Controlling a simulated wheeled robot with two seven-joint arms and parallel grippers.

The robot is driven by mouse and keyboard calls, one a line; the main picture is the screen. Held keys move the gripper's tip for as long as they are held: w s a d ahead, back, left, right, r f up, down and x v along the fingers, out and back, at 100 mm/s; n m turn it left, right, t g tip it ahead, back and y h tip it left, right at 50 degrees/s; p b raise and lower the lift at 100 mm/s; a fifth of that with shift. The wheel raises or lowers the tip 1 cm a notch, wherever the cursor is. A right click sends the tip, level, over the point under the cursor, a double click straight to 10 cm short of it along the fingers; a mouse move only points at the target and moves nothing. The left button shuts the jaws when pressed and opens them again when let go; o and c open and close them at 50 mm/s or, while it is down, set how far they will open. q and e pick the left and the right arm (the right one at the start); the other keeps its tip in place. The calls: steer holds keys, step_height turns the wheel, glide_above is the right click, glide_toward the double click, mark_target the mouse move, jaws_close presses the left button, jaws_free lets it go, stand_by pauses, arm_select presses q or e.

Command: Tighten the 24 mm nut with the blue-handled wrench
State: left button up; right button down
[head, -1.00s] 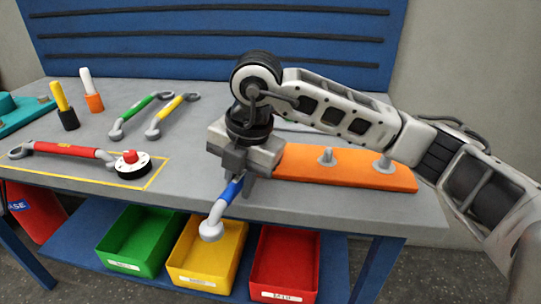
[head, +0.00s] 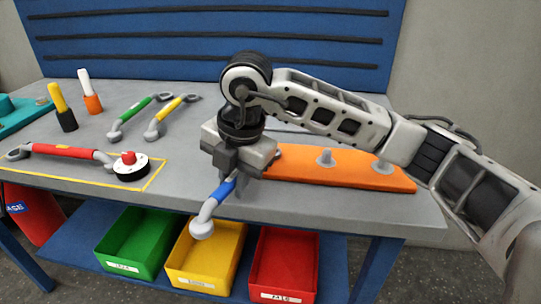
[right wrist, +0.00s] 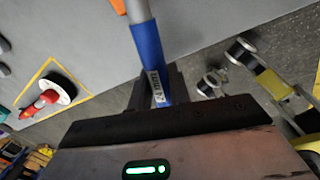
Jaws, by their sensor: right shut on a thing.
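My right gripper (head: 232,182) is shut on the blue-handled wrench (head: 221,191). The wrench's rounded grey end (head: 202,229) points down and to the left, past the bench's front edge. In the right wrist view the blue handle (right wrist: 149,55) lies between the fingers, with a "24 mm" label on it; its grey shank runs out of the top of the picture. An orange plate (head: 290,165) lies on the bench just right of the gripper, with two grey fittings (head: 325,157) (head: 383,166) on it. I cannot tell which is the 24 mm nut. My left gripper is not in view.
A red-handled wrench (head: 65,151) and a round device with a red button (head: 129,167) lie at the left. Green (head: 138,105) and yellow (head: 171,110) wrenches lie farther back. Green (head: 110,270), yellow (head: 180,278) and red (head: 260,285) bins stand below the bench's front edge.

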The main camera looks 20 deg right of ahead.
steer(key=shift+w+a, duration=0.2)
steer(key=shift+w, duration=0.1)
steer(key=shift+w+a+m, duration=0.1)
steer(key=shift+w+m, duration=0.05)
steer(key=shift+m, duration=0.25)
steer(key=shift+w+a, duration=0.15)
steer(key=shift+w, duration=0.1)
steer(key=shift+m, duration=0.3)
steer(key=shift+w+a+m, duration=0.2)
steer(key=shift+w+m, duration=0.1)
steer(key=shift+w, duration=0.05)
stand_by(0.3)
steer(key=shift+w+a+m, duration=0.2)
steer(key=shift+w+m, duration=0.1)
steer(key=shift+w, duration=0.1)
steer(key=shift+w, duration=0.1)
steer(key=shift+w+a+m+h, duration=0.2)
steer(key=shift+w+m+h, duration=0.1)
steer(key=shift+m, duration=0.1)
